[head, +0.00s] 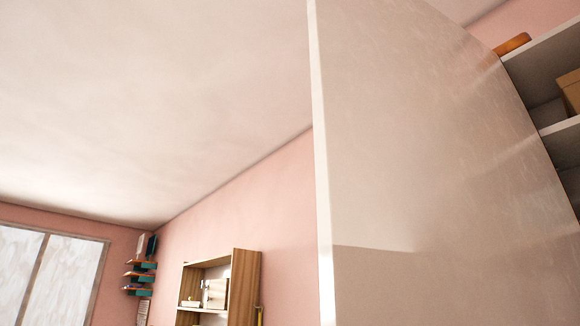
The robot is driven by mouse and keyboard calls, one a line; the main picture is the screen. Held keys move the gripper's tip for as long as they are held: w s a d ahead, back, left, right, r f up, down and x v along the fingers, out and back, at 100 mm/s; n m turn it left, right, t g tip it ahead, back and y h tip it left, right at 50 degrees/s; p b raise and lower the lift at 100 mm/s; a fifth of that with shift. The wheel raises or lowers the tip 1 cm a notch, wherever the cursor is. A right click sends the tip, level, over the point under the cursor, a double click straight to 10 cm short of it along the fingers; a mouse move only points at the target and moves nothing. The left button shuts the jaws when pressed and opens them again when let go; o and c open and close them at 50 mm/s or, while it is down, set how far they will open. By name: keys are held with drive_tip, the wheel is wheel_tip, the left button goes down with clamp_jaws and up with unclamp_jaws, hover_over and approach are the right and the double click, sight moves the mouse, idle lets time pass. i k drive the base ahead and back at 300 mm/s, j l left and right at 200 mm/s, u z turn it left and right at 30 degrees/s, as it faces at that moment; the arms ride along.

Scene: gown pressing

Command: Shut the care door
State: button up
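A tall, glossy, pale panel (420,150) fills the right half of the head view, very close to me. It looks like the care door, though no handle or label shows. Its light front edge (320,160) runs nearly straight up and down. The panel stands in front of open shelves at the right and hides part of them; its hinges are out of view. It appears to stand open, but I cannot tell by how much. My gripper is not in view.
A wooden wall shelf (243,285), small teal shelves (140,279) and a window (65,275) are farther off at lower left. The floor is out of view.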

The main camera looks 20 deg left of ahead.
sight(441, 201)
drive_tip(key=j+u, duration=0.25)
drive_tip(key=u, duration=0.2)
drive_tip(key=j+u, duration=0.25)
drive_tip(key=u, duration=0.25)
drive_tip(key=j+u, duration=0.25)
drive_tip(key=u, duration=0.2)
drive_tip(key=i+j+z, duration=0.1)
drive_tip(key=z, duration=0.4)
drive_tip(key=j+z, duration=0.25)
drive_tip(key=z, duration=0.2)
drive_tip(key=i+j+z, duration=0.1)
drive_tip(key=j+z, duration=0.15)
drive_tip(key=z, duration=0.25)
drive_tip(key=i+j+z, duration=0.1)
drive_tip(key=j+z, duration=0.15)
drive_tip(key=z, duration=0.25)
drive_tip(key=j+z, duration=0.25)
drive_tip(key=z, duration=0.25)
drive_tip(key=i+j+z, duration=0.1)
drive_tip(key=j+z, duration=0.2)
drive_tip(key=z, duration=0.2)
drive_tip(key=k+j+z, duration=0.1)
drive_tip(key=k, duration=0.25)
drive_tip(key=j, duration=0.1)
